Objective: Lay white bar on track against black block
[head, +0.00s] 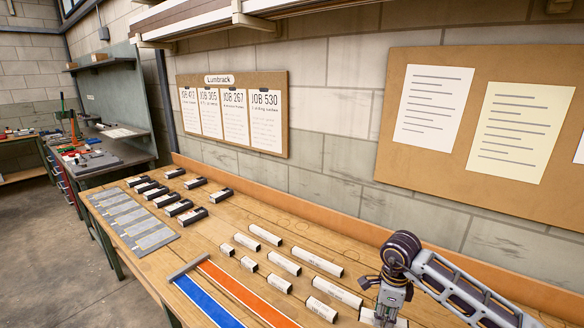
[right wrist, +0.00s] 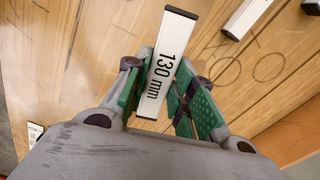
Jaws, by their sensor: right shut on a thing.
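My right gripper (head: 388,312) is low over the right part of the workbench in the head view. In the right wrist view its green-padded fingers (right wrist: 166,95) are shut on a white bar (right wrist: 175,35) marked 130 mm. Several other white bars (head: 283,262) of differing lengths lie in rows on the bench. Several black blocks (head: 180,207) with white labels lie farther left. A blue strip (head: 207,301) and an orange strip (head: 245,292) run side by side toward the front, with a grey crosspiece (head: 188,267) at their far end. My left gripper is not in view.
Several flat grey plates (head: 130,215) lie at the bench's left edge. A raised wooden ledge (head: 330,222) runs along the back by the wall. Bare wood (head: 215,238) lies between the black blocks and the white bars. Other white bars (right wrist: 245,15) lie near the held one.

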